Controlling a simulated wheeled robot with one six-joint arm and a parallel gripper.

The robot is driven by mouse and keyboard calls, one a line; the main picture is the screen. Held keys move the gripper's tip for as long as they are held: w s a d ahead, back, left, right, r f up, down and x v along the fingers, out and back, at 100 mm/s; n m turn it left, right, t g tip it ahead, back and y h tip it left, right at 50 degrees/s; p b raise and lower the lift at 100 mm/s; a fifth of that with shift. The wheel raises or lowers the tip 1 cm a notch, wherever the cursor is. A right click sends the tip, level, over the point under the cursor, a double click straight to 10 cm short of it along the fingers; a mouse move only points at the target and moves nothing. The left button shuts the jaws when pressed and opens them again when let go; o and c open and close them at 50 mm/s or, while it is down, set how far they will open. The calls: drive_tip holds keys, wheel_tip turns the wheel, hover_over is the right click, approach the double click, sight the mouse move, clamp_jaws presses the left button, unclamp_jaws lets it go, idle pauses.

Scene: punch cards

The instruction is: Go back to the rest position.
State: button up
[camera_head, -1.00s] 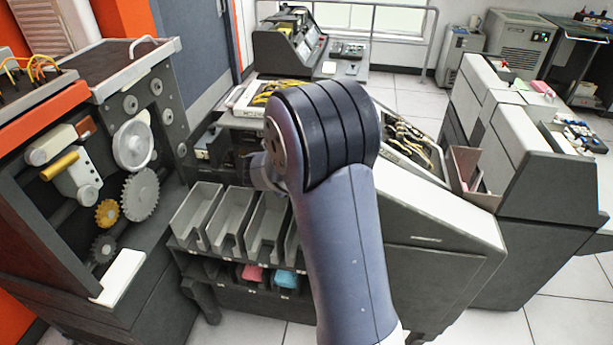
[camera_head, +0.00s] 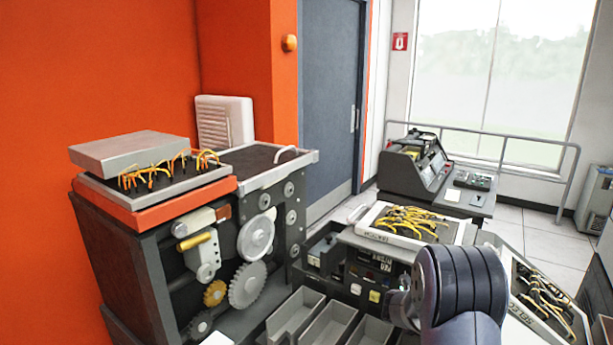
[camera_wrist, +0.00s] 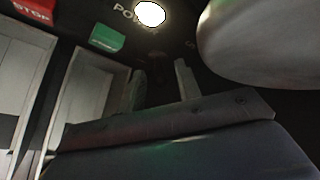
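My arm (camera_head: 462,290) rises at the lower right of the head view, in front of the sorter-like machine with open bins. My gripper is hidden behind the arm in that view. In the wrist view my gripper (camera_wrist: 162,76) shows two fingers standing apart, with only a dark gap visible between them. Past the fingers is a dark panel with a lit white round lamp (camera_wrist: 149,13), a green button (camera_wrist: 108,38) and a red STOP button (camera_wrist: 35,9). I see nothing held.
Grey bins (camera_head: 295,312) lie left of my arm. A cabinet with gears (camera_head: 247,286) and a wired board (camera_head: 150,182) stands at the left. Wired panels (camera_head: 408,222) top the machine. A console (camera_head: 415,168) stands behind, before a railing (camera_head: 500,152). An orange wall closes the left.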

drive_tip(key=shift+a, duration=0.1)
idle(0.3)
drive_tip(key=v, duration=1.1)
drive_tip(key=x, duration=1.1)
drive_tip(key=shift+f, duration=0.25)
drive_tip(key=b, duration=0.4)
drive_tip(key=shift+f+t+h, duration=0.15)
drive_tip(key=shift+t+h, duration=0.15)
drive_tip(key=t+h+b, duration=0.1)
drive_tip(key=b, duration=0.6)
drive_tip(key=f+t+h+b, duration=0.1)
drive_tip(key=b, duration=0.7)
drive_tip(key=shift+s+a+f+m+t, duration=0.1)
drive_tip(key=shift+s+a+m+t, duration=0.1)
drive_tip(key=shift+s+m+t, duration=0.15)
drive_tip(key=shift+h+b, duration=0.3)
drive_tip(key=shift+b, duration=0.35)
